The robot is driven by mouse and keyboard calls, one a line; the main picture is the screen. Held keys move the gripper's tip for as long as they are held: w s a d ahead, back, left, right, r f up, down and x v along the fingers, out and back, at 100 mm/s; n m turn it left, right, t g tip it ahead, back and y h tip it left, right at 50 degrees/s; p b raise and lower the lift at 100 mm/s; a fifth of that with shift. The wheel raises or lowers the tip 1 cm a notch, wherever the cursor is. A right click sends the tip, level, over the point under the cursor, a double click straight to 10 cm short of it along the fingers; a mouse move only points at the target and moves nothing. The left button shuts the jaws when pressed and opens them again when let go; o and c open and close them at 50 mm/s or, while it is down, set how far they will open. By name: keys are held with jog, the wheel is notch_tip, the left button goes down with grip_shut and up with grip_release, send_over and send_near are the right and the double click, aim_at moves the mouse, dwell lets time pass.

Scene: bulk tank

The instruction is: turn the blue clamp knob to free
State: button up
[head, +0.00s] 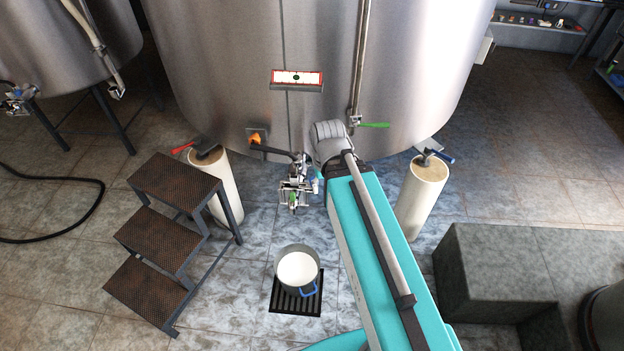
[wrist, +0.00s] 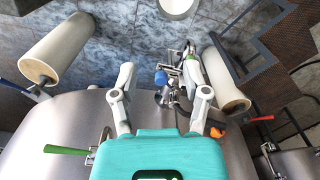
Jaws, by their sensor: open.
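The blue clamp knob (wrist: 161,77) shows in the wrist view as a small blue cylinder on the metal valve assembly (wrist: 180,72). My gripper (wrist: 164,84) is open and empty, and the knob appears between its two spread fingers, beyond them and apart from them as far as I can tell. In the head view the valve assembly (head: 294,188) hangs at the lower front of the big steel tank (head: 230,70). There my arm hides the gripper, and I cannot make out the blue knob clearly.
Pale posts stand left (head: 227,190) and right (head: 422,195) of the valve. A pot (head: 297,250) of white liquid sits on a black floor grate (head: 297,305) below. Steps (head: 165,235) stand left and a grey block (head: 495,280) right. A green-handled lever (head: 374,125) sticks out from the tank.

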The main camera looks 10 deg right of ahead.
jog(key=shift+o, duration=0.8)
jog(key=shift+w, duration=0.1)
jog(key=w+f+m+b, duration=0.1)
jog(key=w+f+m, duration=0.1)
jog(key=w+m, duration=1)
jog(key=shift+w+d+m+b, duration=0.3)
jog(key=shift+w+b, duration=0.1)
jog(key=shift+w, duration=1.4)
jog(key=shift+f, duration=0.1)
notch_tip(320, 180, down, 14)
jog(key=b, duration=1.3)
jog(key=shift+r+b, duration=0.25)
jog(key=shift+b, duration=0.15)
